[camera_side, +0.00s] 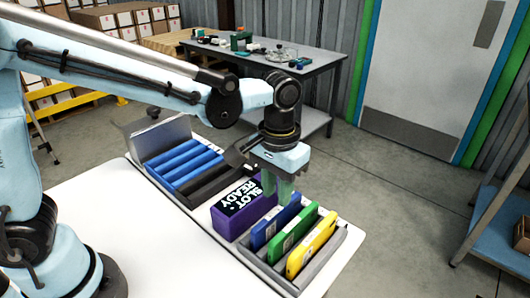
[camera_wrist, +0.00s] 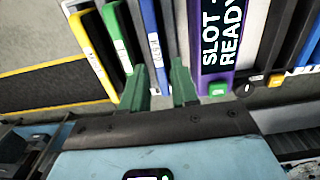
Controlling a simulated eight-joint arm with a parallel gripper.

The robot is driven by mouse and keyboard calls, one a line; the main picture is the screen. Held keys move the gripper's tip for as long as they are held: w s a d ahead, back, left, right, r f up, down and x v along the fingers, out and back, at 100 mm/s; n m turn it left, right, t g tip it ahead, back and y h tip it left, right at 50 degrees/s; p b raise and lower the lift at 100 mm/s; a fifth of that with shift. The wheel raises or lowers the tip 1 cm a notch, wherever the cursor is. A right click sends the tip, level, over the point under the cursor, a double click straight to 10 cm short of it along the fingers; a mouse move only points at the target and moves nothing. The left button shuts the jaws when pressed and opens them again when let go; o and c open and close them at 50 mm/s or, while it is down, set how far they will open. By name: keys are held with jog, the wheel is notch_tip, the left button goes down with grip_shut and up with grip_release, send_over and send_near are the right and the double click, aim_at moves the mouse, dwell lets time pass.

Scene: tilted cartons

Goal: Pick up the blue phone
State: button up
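The blue phone (camera_side: 272,229) stands tilted in a grey carton, between the purple box and a green phone. In the wrist view the blue phone (camera_wrist: 151,38) runs down from the top edge toward the space between my fingers. My gripper (camera_side: 277,194) has two green fingers and points down above the far end of the blue phone. In the wrist view my gripper (camera_wrist: 158,80) is open, with one finger to each side of the blue phone's line. I see no contact, and the exact height gap cannot be told.
A green phone (camera_side: 291,238) and a yellow phone (camera_side: 311,246) stand close beside it. A purple box (camera_side: 238,207) reading "SLOT READY" is on the other side. The white table (camera_side: 120,220) in front is clear.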

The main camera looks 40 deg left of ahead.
aim_at(278, 209)
jog(key=shift+w+d+f, duration=0.1)
jog(key=shift+d+f, duration=0.05)
jog(key=shift+f, duration=2.95)
grip_shut()
